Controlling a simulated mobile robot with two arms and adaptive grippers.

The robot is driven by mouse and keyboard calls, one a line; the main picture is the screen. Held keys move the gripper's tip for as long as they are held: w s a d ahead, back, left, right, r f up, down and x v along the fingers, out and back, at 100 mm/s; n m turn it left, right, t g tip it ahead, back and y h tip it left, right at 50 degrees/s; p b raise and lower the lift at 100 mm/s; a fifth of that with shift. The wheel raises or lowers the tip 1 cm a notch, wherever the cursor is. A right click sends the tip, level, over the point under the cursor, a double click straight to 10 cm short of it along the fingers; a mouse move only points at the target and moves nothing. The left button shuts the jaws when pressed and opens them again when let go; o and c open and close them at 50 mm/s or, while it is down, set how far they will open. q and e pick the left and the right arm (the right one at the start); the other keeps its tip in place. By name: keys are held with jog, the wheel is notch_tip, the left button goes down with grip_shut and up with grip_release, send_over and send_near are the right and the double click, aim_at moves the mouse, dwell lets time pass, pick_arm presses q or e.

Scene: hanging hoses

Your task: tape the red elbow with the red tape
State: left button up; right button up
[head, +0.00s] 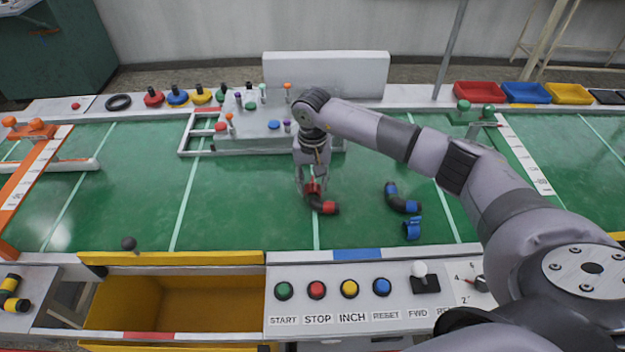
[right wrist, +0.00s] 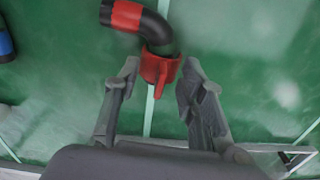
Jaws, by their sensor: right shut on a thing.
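The red elbow (head: 325,207) is a black bent pipe with a red band, lying on the green belt. It also shows at the top of the right wrist view (right wrist: 157,27). The red tape (right wrist: 160,69), a red ring-like piece with a tab, is at the elbow's near end; it also shows in the head view (head: 312,187). I cannot tell whether it goes fully around the pipe. My right gripper (right wrist: 160,75) points down with its fingers on either side of the tape, shut on it. In the head view, the gripper (head: 311,183) partly covers the tape. My left gripper is out of view.
A blue elbow (head: 402,200) and blue tape (head: 412,229) lie to the right on the belt (head: 240,215). A button panel (head: 350,308) and yellow bin (head: 175,303) stand in front. A grey fixture (head: 250,135) stands behind. The belt's left is mostly clear.

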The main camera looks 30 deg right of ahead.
jog(key=shift+f+b, duration=0.6)
jog(key=shift+f, duration=0.15)
dwell(0.3)
jog(key=o, duration=1.2)
jog(key=shift+o, duration=0.2)
